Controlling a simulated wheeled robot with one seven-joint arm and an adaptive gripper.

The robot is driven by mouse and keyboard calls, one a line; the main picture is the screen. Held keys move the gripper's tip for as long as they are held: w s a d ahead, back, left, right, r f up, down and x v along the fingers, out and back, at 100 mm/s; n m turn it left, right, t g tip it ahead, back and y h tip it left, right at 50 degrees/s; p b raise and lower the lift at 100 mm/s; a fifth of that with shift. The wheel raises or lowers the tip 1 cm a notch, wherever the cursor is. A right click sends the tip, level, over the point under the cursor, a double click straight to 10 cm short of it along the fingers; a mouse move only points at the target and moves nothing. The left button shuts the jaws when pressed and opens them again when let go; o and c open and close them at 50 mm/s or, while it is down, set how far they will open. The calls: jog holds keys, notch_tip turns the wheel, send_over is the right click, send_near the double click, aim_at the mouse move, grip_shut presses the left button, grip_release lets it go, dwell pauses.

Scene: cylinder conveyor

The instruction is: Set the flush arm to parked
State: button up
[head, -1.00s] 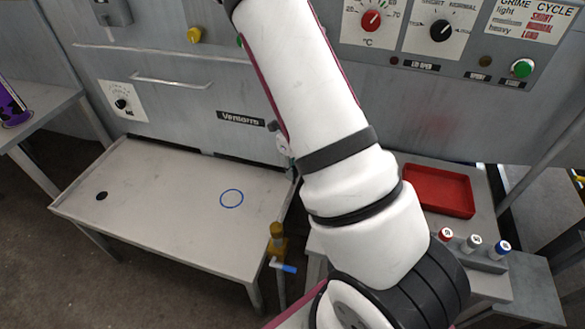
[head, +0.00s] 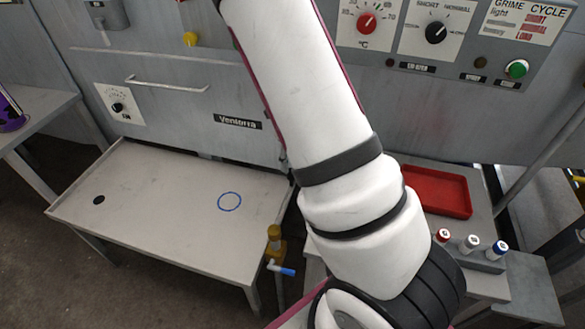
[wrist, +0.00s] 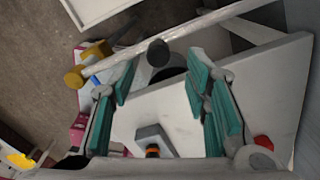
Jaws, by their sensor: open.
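In the wrist view my gripper (wrist: 165,82) is open, its teal-padded fingers wide apart with nothing seen held between them. A long pale bar (wrist: 205,22) crosses just beyond the fingertips, and a dark round knob (wrist: 158,52) shows between them by the bar. I cannot tell for sure whether this is the flush arm or touches a finger. A yellow valve fitting (wrist: 90,65) lies left of the fingers; in the head view a yellow fitting (head: 275,238) with a blue handle (head: 282,269) stands at the table's right. My gripper is out of the head view.
The pale table (head: 150,205) has a dark hole and a blue ring. A red tray (head: 437,191) and several capped cylinders (head: 470,244) are on the right. The grey machine panel (head: 330,115) with knobs and buttons stands behind. Open floor lies at lower left.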

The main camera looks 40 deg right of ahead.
notch_tip(320, 180, up, 7)
dwell(0.3)
dwell(0.5)
jog(key=s+a+r+n+t+y, duration=0.1)
jog(key=s+a+r+n, duration=0.3)
jog(key=a+r+n, duration=0.4)
jog(key=s+a+r+n+t+y, duration=0.1)
jog(key=s+a+r+n, duration=0.2)
jog(key=a+r+n, duration=0.45)
jog(key=s+a+r+n+t+h, duration=0.1)
jog(key=s+r+n, duration=0.3)
jog(key=s+n, duration=0.8)
jog(key=n+t+h, duration=0.1)
jog(key=n, duration=0.5)
jog(key=shift+a+r+t, duration=0.15)
jog(key=shift+r+t, duration=0.25)
